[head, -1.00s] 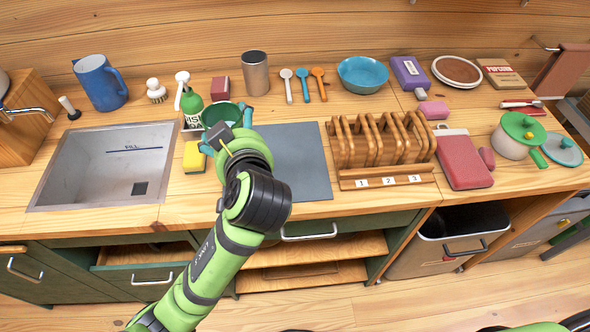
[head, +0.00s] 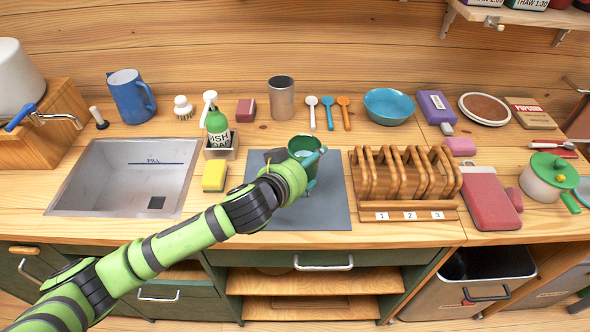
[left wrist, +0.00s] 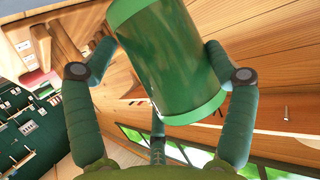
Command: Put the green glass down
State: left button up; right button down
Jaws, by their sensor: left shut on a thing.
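The green glass (head: 302,143) is over the back part of the grey mat (head: 325,212) in the head view. In the left wrist view the green glass (left wrist: 168,60) sits between the fingers of my left gripper (left wrist: 160,48). My left gripper (head: 309,165) is shut on the glass in the head view, with the arm hiding part of the glass and mat. The glass looks about upright in the head view. Whether its base touches the mat cannot be told. My right gripper is not in view.
A wooden rack (head: 400,180) stands close to the right of the mat. The soap bottle (head: 217,125), yellow sponge (head: 214,174) and sink (head: 100,195) are to the left. A metal cup (head: 281,102) and several spoons (head: 328,110) are behind. The mat's front is clear.

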pick_arm(q)
jog(key=w+a+f, duration=0.2)
jog(key=w, duration=0.1)
jog(key=shift+w+a+f+p, duration=0.1)
jog(key=shift+w+f+p, duration=0.05)
jog(key=shift+p, duration=0.15)
notch_tip(320, 180, down, 4)
jog(key=shift+r+p, duration=0.1)
jog(key=shift+p, duration=0.25)
jog(key=shift+f, duration=0.2)
jog(key=shift+f, duration=0.15)
jog(key=o, duration=1.4)
